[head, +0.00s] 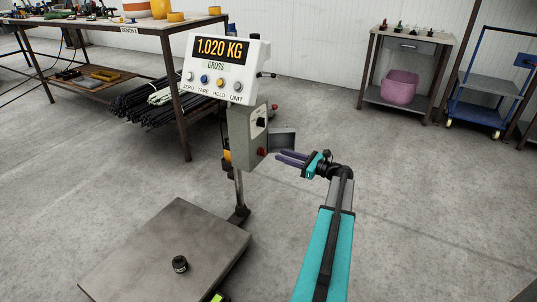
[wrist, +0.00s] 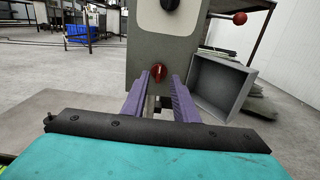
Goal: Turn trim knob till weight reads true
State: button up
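The scale's display (head: 220,50) reads 1.020 KG with GROSS below. A grey box (head: 242,140) on the column below it carries a red knob (head: 262,152) and a black knob (head: 261,122) above. No label tells me which is the trim knob. My gripper (head: 279,156) has purple fingers, spread and empty, pointing at the red knob from the right. In the wrist view the red knob (wrist: 158,71) shows between the fingertips, seemingly a little beyond them; contact cannot be told. The black knob (wrist: 170,4) is at the top edge. A small black weight (head: 180,264) stands on the platform (head: 135,245).
An open grey tray (head: 283,140) is beside the box, close behind my fingers; it also shows in the wrist view (wrist: 222,90). A red ball-ended lever (wrist: 239,18) is above it. A workbench (head: 110,27) stands back left.

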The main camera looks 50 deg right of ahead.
aim_at(262, 152)
jog(key=b+x, duration=0.2)
jog(key=x, duration=0.5)
jog(key=shift+w, duration=0.3)
jog(key=shift+a, duration=0.1)
